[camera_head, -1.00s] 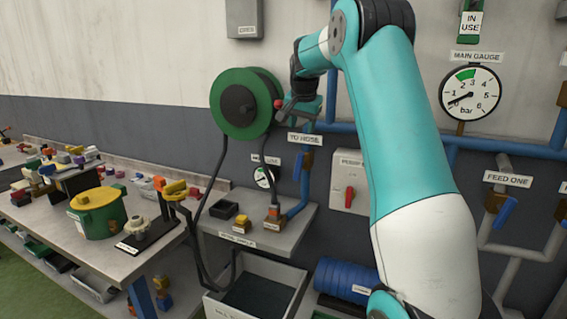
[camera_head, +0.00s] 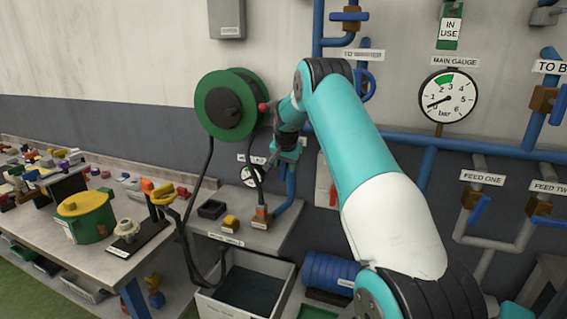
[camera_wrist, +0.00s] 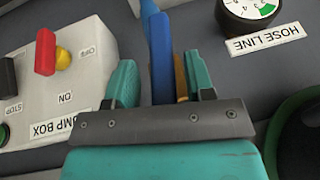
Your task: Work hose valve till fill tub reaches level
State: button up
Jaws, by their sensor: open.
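My gripper (camera_head: 280,160) is open at the wall pipe below the hose reel. In the wrist view its two teal fingers (camera_wrist: 163,75) stand on either side of a long blue bar, likely the hose valve lever (camera_wrist: 160,50). A brown-yellow part (camera_wrist: 181,75) shows beside it. I cannot tell whether the fingers touch the lever. In the head view the arm hides the valve; the blue pipe (camera_head: 289,188) shows below. The fill tub (camera_head: 262,263) is a pale open box on the floor with a dark inside; its level is unclear.
The hose reel (camera_head: 222,82) hangs left of my gripper, its black hose running down toward the tub. The hose line gauge (camera_wrist: 246,6) and pump box (camera_wrist: 85,75) flank the lever. The main gauge (camera_head: 448,98) is right. A cluttered bench (camera_head: 105,258) stands left.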

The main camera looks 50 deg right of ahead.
grip_shut()
jog(key=shift+a, duration=0.2)
jog(key=shift+d+b, duration=0.15)
jog(key=shift+b, duration=0.3)
jog(key=b, duration=0.1)
jog(key=t+b, duration=0.1)
jog(key=b, duration=0.1)
jog(key=shift+s+d+f+m+t, duration=0.3)
jog(key=shift+f, duration=0.05)
jog(key=m+t+y+b, duration=0.1)
jog(key=t+b, duration=0.3)
jog(key=b, duration=0.2)
jog(key=f+m+t+y+b, duration=0.1)
jog(key=t+b, duration=0.3)
jog(key=b, duration=0.3)
jog(key=s+m+t+y+b, duration=0.1)
jog(key=t+b, duration=0.3)
jog(key=b, duration=0.3)
jog(key=shift+d+f+m+t, duration=0.25)
jog(key=shift+d+m+t, duration=0.05)
jog(key=shift+t, duration=0.1)
jog(key=shift+r, duration=0.1)
